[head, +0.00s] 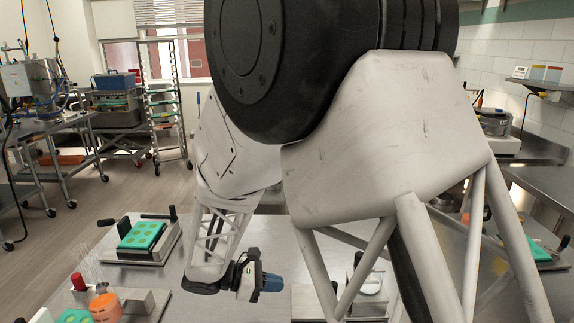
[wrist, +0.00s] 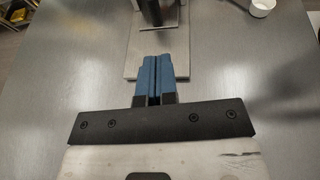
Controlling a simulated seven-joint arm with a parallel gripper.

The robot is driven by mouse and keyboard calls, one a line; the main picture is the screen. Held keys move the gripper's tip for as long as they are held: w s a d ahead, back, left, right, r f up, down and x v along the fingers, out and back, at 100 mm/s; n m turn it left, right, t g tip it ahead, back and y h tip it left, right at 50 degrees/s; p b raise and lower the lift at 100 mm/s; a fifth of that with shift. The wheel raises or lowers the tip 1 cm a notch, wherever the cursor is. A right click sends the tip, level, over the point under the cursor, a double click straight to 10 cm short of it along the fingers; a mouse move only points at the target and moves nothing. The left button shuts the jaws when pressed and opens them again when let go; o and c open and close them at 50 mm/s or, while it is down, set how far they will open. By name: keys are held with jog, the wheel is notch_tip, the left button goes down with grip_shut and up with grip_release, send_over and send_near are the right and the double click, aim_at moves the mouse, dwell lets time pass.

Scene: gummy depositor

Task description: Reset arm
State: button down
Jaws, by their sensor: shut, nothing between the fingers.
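My gripper (wrist: 153,80) shows in the wrist view with its two blue fingers pressed together and nothing between them. In the head view my gripper (head: 272,282) hangs at the end of my arm, above the steel table (head: 215,260). In the wrist view its fingers overlap the picture of a light grey base plate (wrist: 176,48) on the table. A dark upright part stands on that plate at the top edge. My large white arm covers much of the middle and right of the head view.
A depositor stand with a green mold (head: 142,236) sits left of my gripper. An orange cup (head: 105,307) and a red-capped bottle (head: 78,282) stand at the front left. A white cup (wrist: 262,7) is at the wrist view's top right. Bare table lies on both sides of the plate.

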jog(key=s+d+r+m+y, duration=0.7)
jog(key=s+d+r+m, duration=0.1)
jog(key=s+d, duration=0.3)
jog(key=s+d+r+m+y, duration=0.7)
jog(key=s+d+m, duration=0.4)
jog(key=s, duration=0.2)
jog(key=shift+s+r+t, duration=0.2)
jog(key=shift+r+t, duration=0.1)
jog(key=shift+r, duration=0.45)
